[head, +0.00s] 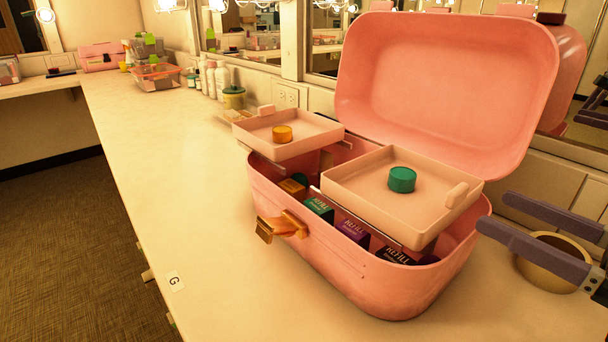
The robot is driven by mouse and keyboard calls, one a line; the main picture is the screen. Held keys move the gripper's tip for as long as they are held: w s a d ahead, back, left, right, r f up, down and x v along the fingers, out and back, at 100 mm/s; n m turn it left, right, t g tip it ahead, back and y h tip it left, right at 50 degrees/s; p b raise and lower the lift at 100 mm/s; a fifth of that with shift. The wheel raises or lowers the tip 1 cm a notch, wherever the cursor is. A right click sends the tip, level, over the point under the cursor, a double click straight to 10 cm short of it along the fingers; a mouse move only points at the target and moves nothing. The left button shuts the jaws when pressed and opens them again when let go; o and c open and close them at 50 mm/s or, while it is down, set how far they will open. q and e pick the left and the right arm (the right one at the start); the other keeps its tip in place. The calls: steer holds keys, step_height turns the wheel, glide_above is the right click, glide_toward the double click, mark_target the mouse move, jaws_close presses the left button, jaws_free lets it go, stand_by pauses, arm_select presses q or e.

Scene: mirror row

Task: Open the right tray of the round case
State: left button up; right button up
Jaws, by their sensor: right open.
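The pink round-cornered case (320,257) stands on the counter with its lid (445,85) open. Its left tray (262,132) is raised and reaches out past the left rim, with an orange jar (282,133) on it. Its right tray (350,180) lies over the right part of the opening, with a green jar (402,180) on it and a small tab (457,195) at its right end. My right gripper (492,212) is open and empty, its fingertips just right of that tab with a small gap. My left gripper is not in view.
Several refill boxes (318,208) lie inside the case. An orange latch (280,228) hangs on its front. A gold bowl (555,262) stands on the right, partly hidden by my right gripper. Bottles (212,80) line the wall. The counter's left part (150,140) is clear.

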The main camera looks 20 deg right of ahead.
mark_target(428, 208)
steer(key=shift+w+f, duration=0.1)
steer(key=shift+w, duration=0.15)
steer(key=b+x, duration=0.1)
steer(key=x, duration=0.8)
steer(key=shift+w+a, duration=0.2)
steer(key=shift+a, duration=0.05)
steer(key=shift+c, duration=0.3)
jaws_close()
stand_by(0.6)
